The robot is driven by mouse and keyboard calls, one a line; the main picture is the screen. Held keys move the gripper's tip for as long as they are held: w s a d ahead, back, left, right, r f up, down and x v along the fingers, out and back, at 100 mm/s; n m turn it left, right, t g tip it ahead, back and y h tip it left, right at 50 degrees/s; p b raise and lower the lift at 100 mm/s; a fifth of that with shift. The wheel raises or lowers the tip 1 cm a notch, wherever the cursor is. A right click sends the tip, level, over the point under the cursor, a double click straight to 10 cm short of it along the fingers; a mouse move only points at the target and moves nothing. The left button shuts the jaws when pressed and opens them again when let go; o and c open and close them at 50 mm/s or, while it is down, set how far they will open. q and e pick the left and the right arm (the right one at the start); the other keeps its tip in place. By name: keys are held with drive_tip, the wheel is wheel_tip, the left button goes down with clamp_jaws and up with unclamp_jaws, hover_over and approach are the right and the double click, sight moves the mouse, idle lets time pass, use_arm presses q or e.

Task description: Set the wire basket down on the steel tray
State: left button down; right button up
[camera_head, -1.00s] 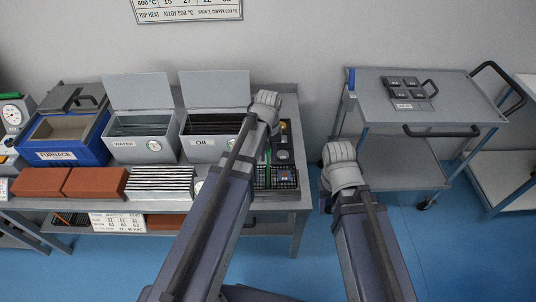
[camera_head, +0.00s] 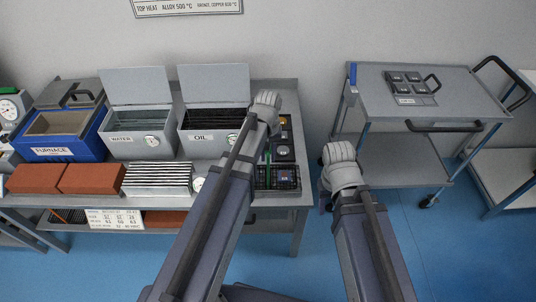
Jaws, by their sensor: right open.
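A dark mesh-like box (camera_head: 286,178), which may be the wire basket, stands at the front right corner of the bench, partly behind my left arm. I cannot single out the steel tray for sure; a flat grey plate (camera_head: 419,100) with several dark blocks and a black handle lies on the trolley. My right gripper (camera_head: 340,160) is seen from behind, in front of the gap between bench and trolley. It is open and looks empty. My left gripper (camera_head: 265,104) appears over the bench's right end, its fingers hidden.
The bench holds a blue furnace (camera_head: 55,150), a water tank (camera_head: 135,147), an oil tank (camera_head: 200,145), red-brown bricks (camera_head: 90,179) and a ribbed rack (camera_head: 158,179). A grey trolley (camera_head: 465,98) stands at right. Blue floor lies free in front.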

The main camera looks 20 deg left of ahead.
use_arm(q)
drive_tip(key=shift+f, duration=0.2)
drive_tip(key=c, duration=0.6)
unclamp_jaws()
drive_tip(key=shift+r, duration=0.15)
wheel_tip(320, 180, up, 8)
drive_tip(key=p, duration=0.7)
drive_tip(key=shift+p, duration=0.4)
drive_tip(key=shift+f, duration=0.2)
